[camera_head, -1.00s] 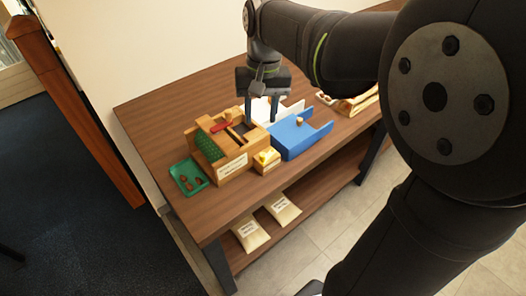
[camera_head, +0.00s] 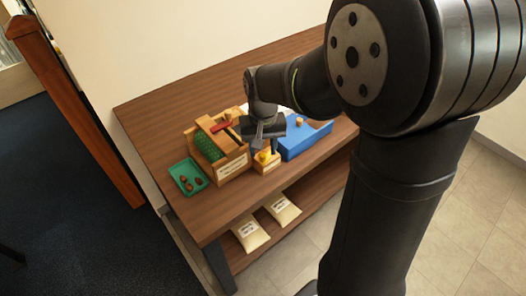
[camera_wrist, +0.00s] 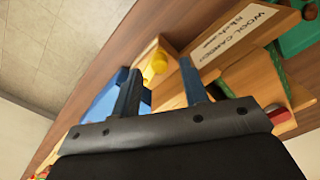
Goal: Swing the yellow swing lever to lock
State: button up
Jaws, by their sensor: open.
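The yellow swing lever (camera_head: 263,156) is on a small wooden block (camera_head: 268,167) in front of the blue tray, beside the larger labelled wooden box. My gripper (camera_head: 267,146) is open and points down just above and behind the lever, partly covering it. In the wrist view my two fingers (camera_wrist: 160,66) are apart, and the yellow lever (camera_wrist: 155,60) shows between and beyond their tips. I see nothing held. I cannot tell whether a finger touches the lever.
The wooden box (camera_head: 229,168), with a red piece (camera_head: 221,126) and a green textured patch, stands left of my gripper. A blue tray (camera_head: 305,137) is close on the right. A green tray (camera_head: 188,177) with brown pieces lies at left. The table front is clear.

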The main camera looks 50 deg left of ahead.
jog(key=shift+f, duration=1.05)
grip_shut()
jog(key=shift+a+m, duration=0.3)
jog(key=shift+m, duration=0.4)
grip_release()
jog(key=shift+r, duration=0.1)
